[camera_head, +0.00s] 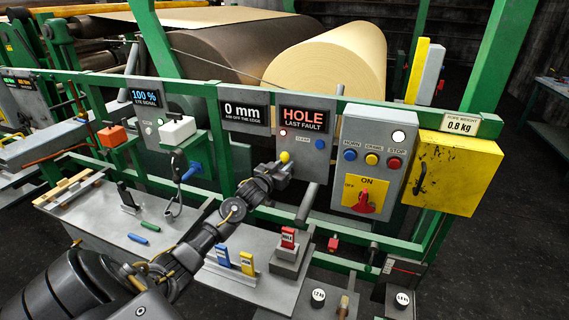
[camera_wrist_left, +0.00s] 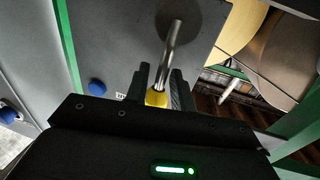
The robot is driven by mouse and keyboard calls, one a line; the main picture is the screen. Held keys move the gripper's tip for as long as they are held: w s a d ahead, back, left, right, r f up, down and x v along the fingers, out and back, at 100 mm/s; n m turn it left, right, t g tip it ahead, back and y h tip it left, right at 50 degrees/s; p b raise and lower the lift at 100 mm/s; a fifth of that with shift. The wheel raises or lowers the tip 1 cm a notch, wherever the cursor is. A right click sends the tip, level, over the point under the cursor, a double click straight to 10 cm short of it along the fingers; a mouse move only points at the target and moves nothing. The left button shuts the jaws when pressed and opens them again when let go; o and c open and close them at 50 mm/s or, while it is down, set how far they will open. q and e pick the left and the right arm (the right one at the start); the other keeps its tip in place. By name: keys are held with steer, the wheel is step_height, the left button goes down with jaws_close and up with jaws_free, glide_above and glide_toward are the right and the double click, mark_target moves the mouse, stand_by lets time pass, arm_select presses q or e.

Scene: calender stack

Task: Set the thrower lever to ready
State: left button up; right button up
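A lever with a bare metal rod (camera_wrist_left: 172,45) and a yellow knob (camera_head: 284,157) stands out from the grey fault panel (camera_head: 305,146); I take it as the thrower lever. No lever position label is readable. My left gripper (camera_head: 279,170) is at the knob, in front of the panel. In the left wrist view the knob (camera_wrist_left: 156,98) sits between the two fingers (camera_wrist_left: 159,90) and fills the narrow gap, so the gripper looks shut on it. The rod runs up from the knob in that view. My right gripper is not in view.
The fault display (camera_head: 304,119) reads "HOLE LAST FAULT". A control box (camera_head: 374,141) with buttons and a red rotary switch (camera_head: 364,202) is to the right, then a yellow cabinet (camera_head: 457,172). Green rails (camera_head: 225,140) frame the panels.

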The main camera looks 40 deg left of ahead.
arm_select(q)
steer(key=shift+w, duration=0.3)
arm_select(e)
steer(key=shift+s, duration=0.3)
arm_select(q)
steer(key=shift+s, duration=0.1)
jaws_close()
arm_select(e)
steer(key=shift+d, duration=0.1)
